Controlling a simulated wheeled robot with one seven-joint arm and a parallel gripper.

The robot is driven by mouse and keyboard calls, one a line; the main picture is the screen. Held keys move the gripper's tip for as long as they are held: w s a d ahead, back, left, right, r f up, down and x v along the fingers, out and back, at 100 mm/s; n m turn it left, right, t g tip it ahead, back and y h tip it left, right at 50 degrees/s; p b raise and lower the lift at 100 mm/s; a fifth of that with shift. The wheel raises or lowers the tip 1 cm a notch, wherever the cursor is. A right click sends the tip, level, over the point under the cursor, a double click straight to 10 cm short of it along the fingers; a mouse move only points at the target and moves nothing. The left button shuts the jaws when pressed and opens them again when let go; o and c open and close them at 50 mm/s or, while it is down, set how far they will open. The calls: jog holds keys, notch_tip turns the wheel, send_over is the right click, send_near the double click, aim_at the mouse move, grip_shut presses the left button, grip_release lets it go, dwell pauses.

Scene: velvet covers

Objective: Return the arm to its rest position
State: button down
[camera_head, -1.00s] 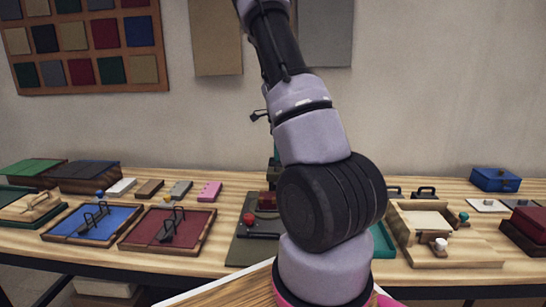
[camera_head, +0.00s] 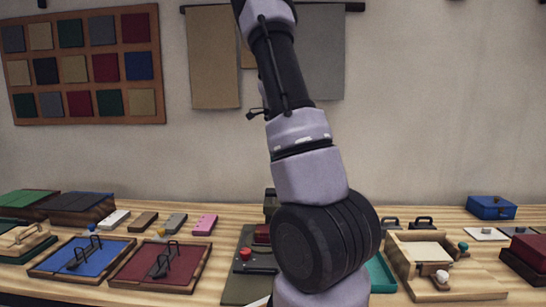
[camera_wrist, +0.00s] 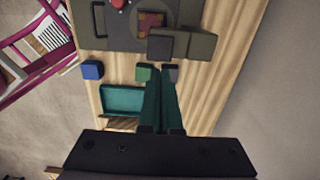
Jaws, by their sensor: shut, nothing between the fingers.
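My arm rises through the middle of the head view, its links bent upward, and its upper end leaves the top edge of the picture. My gripper shows only in the wrist view, where its fingers (camera_wrist: 160,100) are together with nothing between them. The fingers point over the wooden bench (camera_wrist: 205,80). A teal tray (camera_wrist: 122,100) and a blue block (camera_wrist: 92,70) appear beyond and left of the fingers. I cannot tell the exact height of the fingers above the bench.
The bench carries a blue tray (camera_head: 92,257), a dark red tray (camera_head: 178,268), an olive plate with a red knob (camera_head: 245,254), a wooden fixture (camera_head: 435,267) and a blue box (camera_head: 491,207). A swatch board (camera_head: 83,66) hangs on the wall. Small blocks stand behind the trays.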

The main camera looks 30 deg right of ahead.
dwell(0.5)
jog(key=s+a+r+n+t+y, duration=0.1)
jog(key=s+a+r+n+t, duration=0.1)
jog(key=s+a+r+n, duration=0.4)
jog(key=s+a+r+n+t+y, duration=0.1)
jog(key=s+a+r+n, duration=0.2)
jog(key=a+r, duration=0.35)
jog(key=s+a+r+n+t, duration=0.2)
jog(key=s+a+n+t, duration=0.2)
jog(key=s+a+n, duration=0.7)
jog(key=s+a, duration=0.1)
jog(key=s, duration=0.3)
jog(key=shift+s+a+n, duration=0.2)
jog(key=shift+s+n, duration=0.2)
